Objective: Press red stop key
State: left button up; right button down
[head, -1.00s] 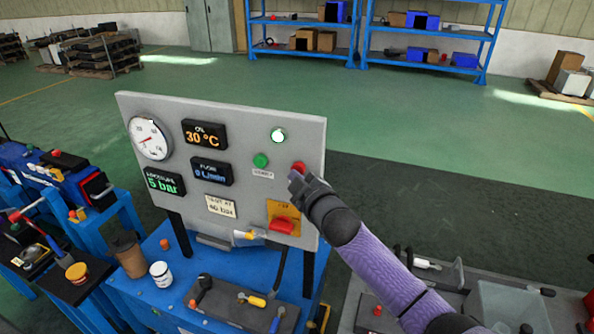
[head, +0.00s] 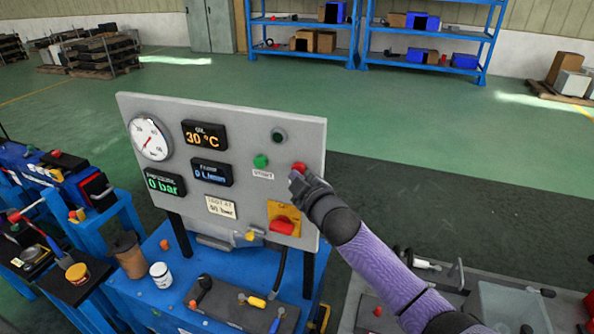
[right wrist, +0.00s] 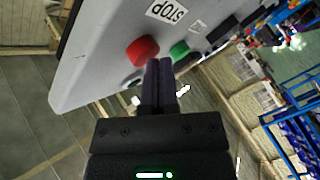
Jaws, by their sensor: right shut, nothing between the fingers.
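The red stop key (head: 299,167) is on the right side of the grey control panel (head: 255,118), beside the green start key (head: 261,161). My right gripper (head: 296,180) is shut and empty, with its fingertips at or just in front of the stop key, partly covering it. In the right wrist view the red key (right wrist: 143,51) shows next to the shut fingertips (right wrist: 160,62), under a STOP label (right wrist: 168,12). Whether they touch cannot be told. The lamp (head: 278,135) above is dark, and the pressure display (head: 165,183) reads 0 bar. My left gripper is not in view.
A red switch on a yellow plate (head: 283,226) sits below the stop key. A brown cup (head: 128,256) and a white cup (head: 161,274) stand on the blue bench at left. A grey bench (head: 352,300) with a clear bin (head: 510,305) lies at lower right.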

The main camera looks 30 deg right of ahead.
jog(key=shift+s+a+p, duration=0.35)
jog(key=shift+s+a, duration=0.15)
jog(key=shift+a, duration=0.05)
jog(key=s+a+p, duration=0.1)
jog(key=a, duration=0.1)
jog(key=s+a+p, duration=0.1)
jog(key=s, duration=0.1)
jog(key=shift+s+a, duration=0.2)
jog(key=shift+a, duration=0.2)
dwell(0.5)
